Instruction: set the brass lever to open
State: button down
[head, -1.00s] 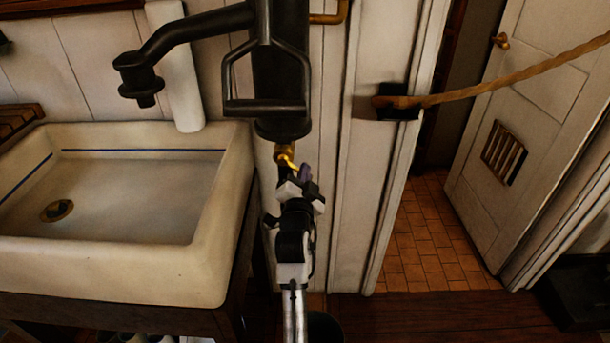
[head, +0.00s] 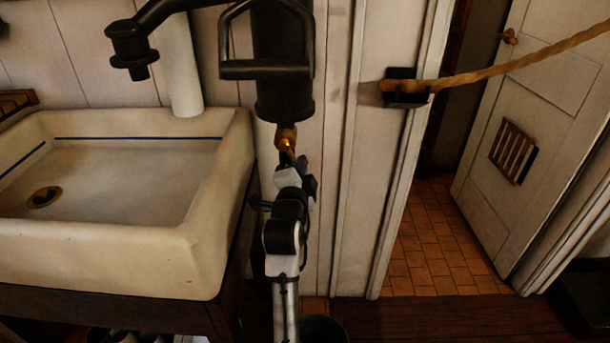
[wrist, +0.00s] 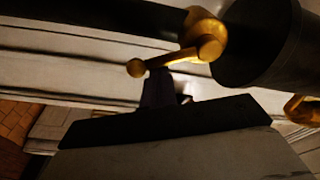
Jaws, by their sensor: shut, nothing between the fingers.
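The brass lever (head: 287,140) hangs under the black pump cylinder (head: 284,95) in the head view. In the wrist view the lever (wrist: 170,60) runs from its round brass pivot at the upper right to a ball knob at its left end. My gripper (head: 294,167) is shut and empty, just below the lever. In the wrist view the dark fingertips of my gripper (wrist: 166,88) are close beside the lever arm, near the knob. I cannot tell whether they touch it. My gripper partly hides the lever's lower end in the head view.
A cream sink (head: 140,185) stands to the left of my arm. A white post and door frame (head: 385,190) rise to the right. A rope (head: 510,65) runs from a black bracket (head: 404,88) across the doorway. A white door (head: 530,110) stands open.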

jog(key=m+b, duration=0.1)
jog(key=a+f+m+b, duration=0.1)
jog(key=b, duration=0.1)
jog(key=shift+a+m, duration=0.3)
jog(key=shift+a, duration=0.15)
dwell(0.5)
